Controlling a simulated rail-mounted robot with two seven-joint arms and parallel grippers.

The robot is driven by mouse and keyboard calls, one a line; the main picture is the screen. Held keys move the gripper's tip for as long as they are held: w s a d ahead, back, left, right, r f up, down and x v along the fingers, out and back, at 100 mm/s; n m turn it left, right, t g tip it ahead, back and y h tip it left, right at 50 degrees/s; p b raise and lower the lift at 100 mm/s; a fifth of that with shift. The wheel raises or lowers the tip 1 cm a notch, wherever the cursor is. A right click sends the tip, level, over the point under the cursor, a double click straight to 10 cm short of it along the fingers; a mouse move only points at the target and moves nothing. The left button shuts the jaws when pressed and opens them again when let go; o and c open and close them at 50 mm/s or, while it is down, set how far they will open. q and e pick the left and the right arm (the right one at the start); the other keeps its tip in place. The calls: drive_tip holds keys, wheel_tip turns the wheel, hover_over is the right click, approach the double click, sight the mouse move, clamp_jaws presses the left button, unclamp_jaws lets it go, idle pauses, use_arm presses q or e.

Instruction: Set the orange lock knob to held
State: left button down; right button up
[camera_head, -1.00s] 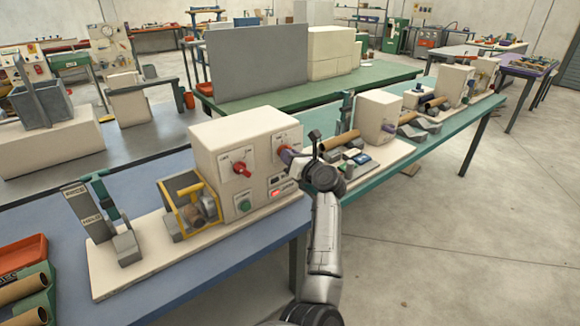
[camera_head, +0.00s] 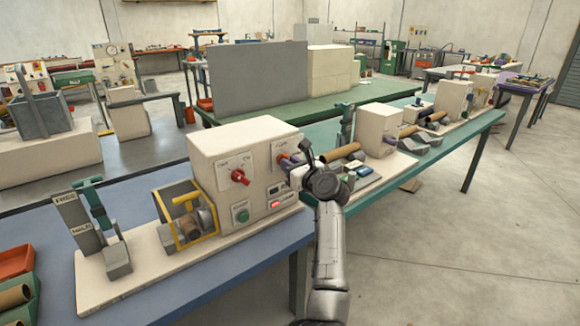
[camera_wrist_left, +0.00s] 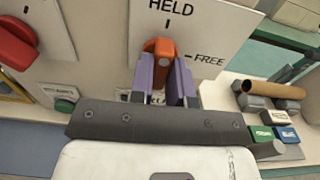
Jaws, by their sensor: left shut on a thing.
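The orange lock knob (camera_wrist_left: 161,48) sits on a white plate (camera_wrist_left: 215,28) lettered HELD at the top and FREE at the right. My left gripper (camera_wrist_left: 163,75) has its two purple fingers on either side of the knob and is shut on it. The knob's visible end points up, roughly towards the HELD tick; its lower part is hidden between the fingers. In the head view my left gripper (camera_head: 287,161) is at the upper right of the cream machine box (camera_head: 215,150), covering most of the knob. My right gripper is not in view.
A red knob (camera_head: 240,176) and a green button (camera_head: 242,215) are on the same panel, left of my gripper. A yellow guard frame (camera_head: 190,215) stands left of the box. A cardboard tube (camera_head: 342,151) and small blocks lie to the right. The floor at right is clear.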

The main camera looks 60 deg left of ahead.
use_arm(q)
drive_tip(key=c, duration=1.1)
unclamp_jaws()
drive_tip(key=shift+w+d+p, duration=0.2)
drive_tip(key=shift+d+p, duration=0.25)
drive_tip(key=shift+d, duration=1.85)
drive_tip(key=shift+w+d+p, duration=0.25)
drive_tip(key=shift+d+p, duration=0.15)
drive_tip(key=shift+d, duration=1.9)
drive_tip(key=shift+w+d+p, duration=0.2)
drive_tip(key=shift+d+p, duration=0.25)
drive_tip(key=shift+d, duration=1.85)
